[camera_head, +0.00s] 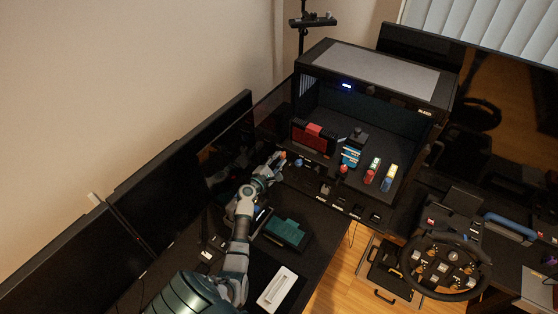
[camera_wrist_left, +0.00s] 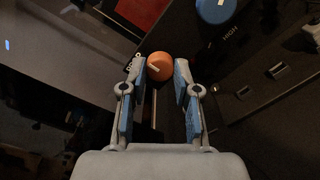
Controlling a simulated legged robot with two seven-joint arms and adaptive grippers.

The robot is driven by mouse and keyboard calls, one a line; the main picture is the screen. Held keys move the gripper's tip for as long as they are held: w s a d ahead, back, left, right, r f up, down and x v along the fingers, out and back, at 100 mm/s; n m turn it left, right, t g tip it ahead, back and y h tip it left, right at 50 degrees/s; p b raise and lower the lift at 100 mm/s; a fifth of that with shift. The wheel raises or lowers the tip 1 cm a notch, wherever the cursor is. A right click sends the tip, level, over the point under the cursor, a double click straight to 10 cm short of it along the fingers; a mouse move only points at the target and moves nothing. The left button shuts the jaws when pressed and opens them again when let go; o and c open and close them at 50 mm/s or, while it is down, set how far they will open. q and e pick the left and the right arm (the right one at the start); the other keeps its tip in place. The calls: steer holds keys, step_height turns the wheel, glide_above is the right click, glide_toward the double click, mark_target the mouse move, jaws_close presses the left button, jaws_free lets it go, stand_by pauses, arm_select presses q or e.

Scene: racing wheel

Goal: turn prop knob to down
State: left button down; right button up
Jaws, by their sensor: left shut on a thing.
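An orange round knob (camera_wrist_left: 159,66) with a pale pointer mark sits between the fingertips of my left gripper (camera_wrist_left: 160,72) in the left wrist view. The gripper is shut on it, with one blue-padded finger at each side. The pale mark lies tilted, and lettering beside the knob is partly hidden by the left finger. A blue knob (camera_wrist_left: 215,9) with a label reading HIGH is close by at the upper right. In the head view my left gripper (camera_head: 274,160) reaches the left end of the dark control panel. My right gripper is not in view.
The black cockpit box (camera_head: 375,85) holds several coloured levers, including a red one (camera_head: 371,171). A steering wheel (camera_head: 445,266) stands at the lower right. A green box (camera_head: 287,233) and a white panel (camera_head: 277,288) lie beside my left arm.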

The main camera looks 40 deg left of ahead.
arm_select(q)
steer(key=shift+s+f, duration=0.1)
steer(key=shift+f, duration=0.15)
steer(key=c, duration=1.1)
jaws_free()
steer(key=shift+o, duration=1.3)
steer(key=shift+a+f, duration=0.1)
steer(key=shift+a, duration=0.15)
steer(key=s+d, duration=0.1)
steer(key=s, duration=1)
steer(key=shift+s, duration=0.35)
steer(key=shift+d+f, duration=0.15)
